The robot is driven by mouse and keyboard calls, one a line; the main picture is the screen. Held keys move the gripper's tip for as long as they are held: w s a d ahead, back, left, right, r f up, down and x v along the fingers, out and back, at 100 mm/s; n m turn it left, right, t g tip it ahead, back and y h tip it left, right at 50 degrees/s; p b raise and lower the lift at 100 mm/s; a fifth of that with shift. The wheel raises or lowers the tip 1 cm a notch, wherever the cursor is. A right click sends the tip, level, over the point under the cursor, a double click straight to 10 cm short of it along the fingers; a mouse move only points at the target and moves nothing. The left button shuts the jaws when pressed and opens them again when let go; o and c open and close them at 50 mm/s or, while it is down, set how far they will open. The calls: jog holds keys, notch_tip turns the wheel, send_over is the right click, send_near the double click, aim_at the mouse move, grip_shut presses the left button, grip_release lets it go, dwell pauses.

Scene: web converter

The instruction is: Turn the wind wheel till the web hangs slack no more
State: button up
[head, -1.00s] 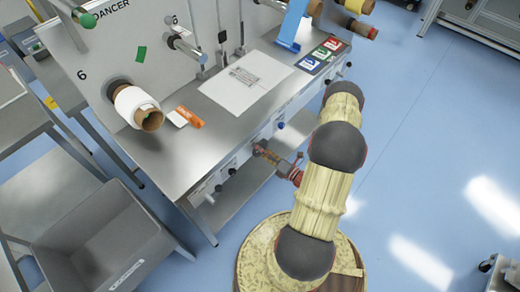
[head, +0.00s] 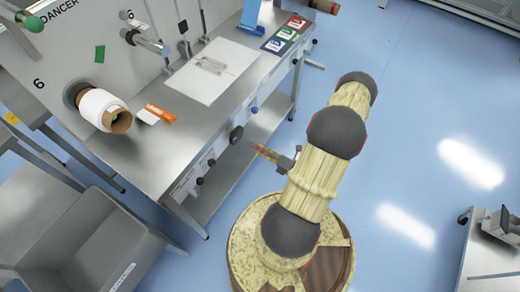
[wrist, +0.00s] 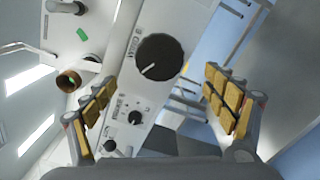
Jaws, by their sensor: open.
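A large black round knob (wrist: 160,57) with a white pointer line is on the bench's front panel, and in the head view it shows on the panel edge (head: 236,134). I cannot read its label, so I cannot tell for sure that it is the wind wheel. My gripper (wrist: 161,80) is open and empty, its yellow-padded fingers framing the knob in the wrist view without visible contact. In the head view my gripper (head: 264,152) is just right of the knob. A white roll (head: 97,108) sits on the upright plate at left. No slack web span is clearly visible.
Smaller black knobs (wrist: 135,117) share the panel. A crank-like handle (head: 312,63) sticks out at the bench's far end. A grey bin (head: 85,240) stands at left. A blue strip (head: 255,15) rises from the bench. The floor at right is clear, with a cart (head: 492,235) at the edge.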

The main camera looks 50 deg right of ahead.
jog(key=shift+s, duration=0.9)
dwell(0.6)
